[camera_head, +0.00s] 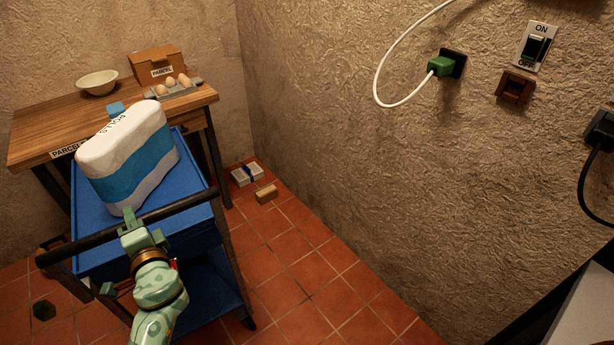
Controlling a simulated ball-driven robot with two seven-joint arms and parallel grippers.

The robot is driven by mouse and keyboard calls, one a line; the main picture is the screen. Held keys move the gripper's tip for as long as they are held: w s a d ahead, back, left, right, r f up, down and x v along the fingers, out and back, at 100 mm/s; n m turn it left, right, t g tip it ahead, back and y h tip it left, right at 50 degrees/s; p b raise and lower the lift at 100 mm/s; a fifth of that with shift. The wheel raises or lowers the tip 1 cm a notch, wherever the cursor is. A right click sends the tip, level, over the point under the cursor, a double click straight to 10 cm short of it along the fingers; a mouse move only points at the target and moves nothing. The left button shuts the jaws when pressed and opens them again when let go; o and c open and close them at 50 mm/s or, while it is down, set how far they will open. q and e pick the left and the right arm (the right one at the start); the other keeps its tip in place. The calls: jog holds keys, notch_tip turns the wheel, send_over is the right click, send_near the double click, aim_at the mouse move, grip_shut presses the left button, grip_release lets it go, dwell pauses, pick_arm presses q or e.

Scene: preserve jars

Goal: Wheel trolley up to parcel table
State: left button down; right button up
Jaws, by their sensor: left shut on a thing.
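A blue trolley (185,247) stands at the left on the tiled floor, with a black push bar (180,202) across its near end. A large white and blue package (130,160) lies on its top tray. The wooden parcel table (35,135) is just behind the trolley. The trolley's far end appears close to the table's front edge, but the package hides part of the gap, so I cannot tell whether they touch. My left gripper (130,222) is shut on the push bar near its middle. My right gripper is not in view.
On the table are a bowl (97,82), a cardboard box (157,62) and an egg tray (175,90). A bundle (247,174) and a small wooden block (266,194) lie on the floor by the wall. A green plug (440,66) and a switch (536,47) are on the right wall. Floor right of the trolley is clear.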

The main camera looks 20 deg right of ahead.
pick_arm(q)
jog(key=shift+s+d+f, duration=0.15)
jog(key=shift+s+f, duration=0.25)
jog(key=shift+s, duration=0.05)
jog(key=shift+s+d+r, duration=0.1)
jog(key=shift+s+r, duration=0.05)
jog(key=shift+s, duration=0.1)
jog(key=c, duration=1.2)
grip_release()
jog(key=shift+w, duration=0.15)
jog(key=shift+c, duration=0.2)
jog(key=shift+o, duration=0.8)
jog(key=shift+w+a, duration=0.15)
jog(key=shift+a, duration=0.05)
jog(key=shift+r, duration=0.15)
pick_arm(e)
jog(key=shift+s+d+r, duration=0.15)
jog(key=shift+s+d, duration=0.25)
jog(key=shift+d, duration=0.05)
